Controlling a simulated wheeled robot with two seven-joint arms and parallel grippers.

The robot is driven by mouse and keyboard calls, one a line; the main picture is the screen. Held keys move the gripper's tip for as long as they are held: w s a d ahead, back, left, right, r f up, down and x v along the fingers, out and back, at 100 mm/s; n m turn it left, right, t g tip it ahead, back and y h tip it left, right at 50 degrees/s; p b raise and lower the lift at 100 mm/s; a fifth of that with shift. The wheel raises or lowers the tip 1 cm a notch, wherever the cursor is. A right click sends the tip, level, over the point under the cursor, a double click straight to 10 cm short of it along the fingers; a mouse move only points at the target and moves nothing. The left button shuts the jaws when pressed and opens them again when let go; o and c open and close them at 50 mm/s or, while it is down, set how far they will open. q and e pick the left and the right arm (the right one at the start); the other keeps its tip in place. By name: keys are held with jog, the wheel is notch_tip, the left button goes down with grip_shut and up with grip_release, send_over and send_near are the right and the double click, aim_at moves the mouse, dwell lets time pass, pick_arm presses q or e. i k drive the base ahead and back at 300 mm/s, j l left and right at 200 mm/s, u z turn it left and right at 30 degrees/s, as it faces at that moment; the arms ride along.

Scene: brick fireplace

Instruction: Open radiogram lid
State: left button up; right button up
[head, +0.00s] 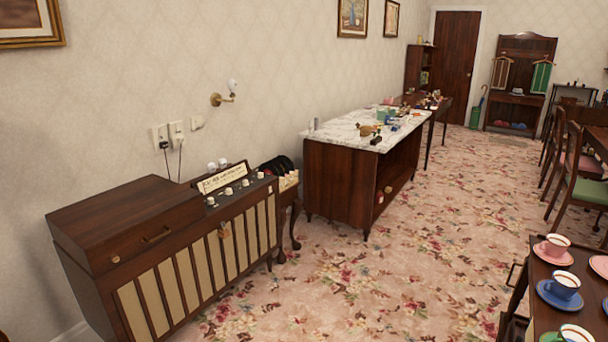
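The radiogram (205,262) is a long dark wooden cabinet with cream slatted front panels, standing against the wall at the left of the head view. Its lid (125,218) is the raised wooden box top at the left end, and it lies shut. A small handle (157,236) and a round brass-coloured knob (115,259) are on the front of that part. A control panel with several pale knobs (228,191) and a dial strip (220,178) is at the right end. Neither of my grippers is in view.
A marble-topped cabinet (340,180) with small items stands beyond the radiogram. A trolley (545,270) with cups is at the lower right, with chairs (588,190) behind it. The floral carpet (370,280) between them is clear.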

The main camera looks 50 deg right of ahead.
aim_at(124, 222)
jog(key=i+l+z, duration=0.2)
jog(key=z, duration=0.2)
jog(key=i+l+z, duration=0.25)
jog(key=z, duration=0.15)
jog(key=i+l+z, duration=0.1)
jog(key=i+l, duration=0.2)
jog(key=i, duration=0.15)
jog(key=i+l+z, duration=0.1)
jog(key=i+l, duration=0.2)
jog(key=i+l+z, duration=0.1)
jog(key=i+l, duration=0.15)
jog(key=i, duration=0.3)
jog(key=i+l+z, duration=0.1)
jog(key=i, duration=0.4)
jog(key=l, duration=0.1)
